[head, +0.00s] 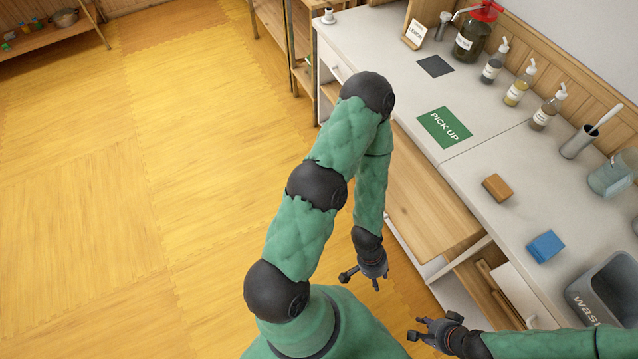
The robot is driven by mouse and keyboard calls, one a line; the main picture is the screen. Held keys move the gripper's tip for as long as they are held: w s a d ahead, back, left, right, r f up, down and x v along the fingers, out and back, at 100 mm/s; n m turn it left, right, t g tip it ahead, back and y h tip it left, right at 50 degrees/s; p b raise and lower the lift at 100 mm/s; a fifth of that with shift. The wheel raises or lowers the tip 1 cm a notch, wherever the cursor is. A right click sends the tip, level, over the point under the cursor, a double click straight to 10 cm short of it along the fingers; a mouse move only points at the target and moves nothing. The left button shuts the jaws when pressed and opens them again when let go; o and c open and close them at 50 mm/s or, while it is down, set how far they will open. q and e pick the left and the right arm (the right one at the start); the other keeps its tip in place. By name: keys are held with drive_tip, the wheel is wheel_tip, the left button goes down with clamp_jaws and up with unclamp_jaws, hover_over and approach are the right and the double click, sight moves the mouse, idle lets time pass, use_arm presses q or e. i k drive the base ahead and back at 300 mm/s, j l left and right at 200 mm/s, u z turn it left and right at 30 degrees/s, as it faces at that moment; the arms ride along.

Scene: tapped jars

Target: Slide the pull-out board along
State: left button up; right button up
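The pull-out board (432,208) is a flat pale wooden panel. It sticks out from under the front edge of the white counter (470,185), below the green PICK UP mat. My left arm hides part of its left side. My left gripper (361,283) hangs in front of the counter, to the lower left of the board, and looks open and empty. My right gripper (415,328) is near the bottom of the picture, below the board, with its fingers spread and empty. Neither gripper appears to touch the board.
The green mat (445,127), an orange-brown block (497,188) and a blue block (546,246) lie on the counter. Bottles and a red-lidded jar (474,35) stand along the back. An open drawer (487,280) is below right. The floor at left is clear.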

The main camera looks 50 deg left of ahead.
sight(428, 214)
drive_tip(key=j+u, duration=0.1)
drive_tip(key=u, duration=0.6)
drive_tip(key=i+j+u, duration=0.1)
drive_tip(key=u, duration=0.25)
drive_tip(key=j+u, duration=0.15)
drive_tip(key=j, duration=1)
